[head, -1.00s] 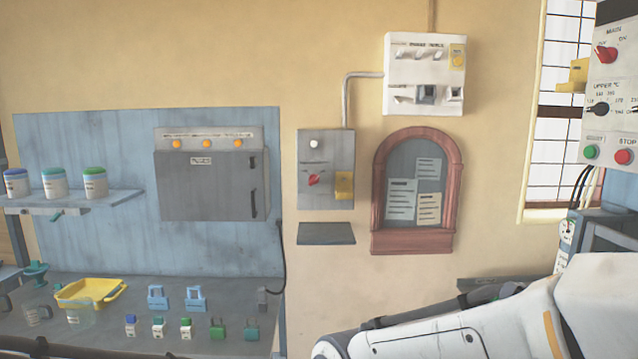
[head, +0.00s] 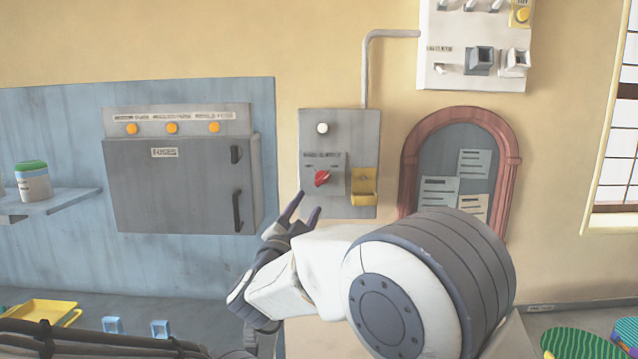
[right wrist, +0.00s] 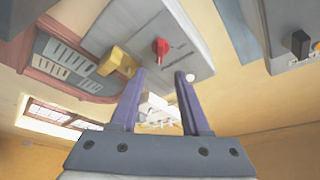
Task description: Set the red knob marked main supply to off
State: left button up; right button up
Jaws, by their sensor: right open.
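The red knob (head: 322,178) sits on a grey wall box (head: 341,125) with a label plate above it. It also shows in the right wrist view (right wrist: 160,47), just beyond and between my fingertips. Its pointer looks slanted in the head view; the markings are too small to read. My right gripper (head: 305,205) is open and empty, just below and left of the knob, apart from it. In the right wrist view its two purple fingers (right wrist: 158,80) point at the box. My left gripper is not in view.
A yellow holder (head: 364,187) is on the box right of the knob, with a white round button (head: 323,128) above. A grey fuse cabinet (head: 180,180) hangs left. A white breaker panel (head: 474,50) and a red-framed notice board (head: 461,165) are to the right.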

aim_at(321, 181)
jog(key=p+x, duration=0.2)
jog(key=x, duration=0.6)
jog(key=shift+w+d+r+p, duration=0.15)
jog(key=shift+w+r+p, duration=0.1)
jog(key=shift+p, duration=0.15)
jog(key=shift+w+d+r, duration=0.1)
jog(key=shift+w+d, duration=0.05)
jog(key=shift+w, duration=0.55)
grip_shut()
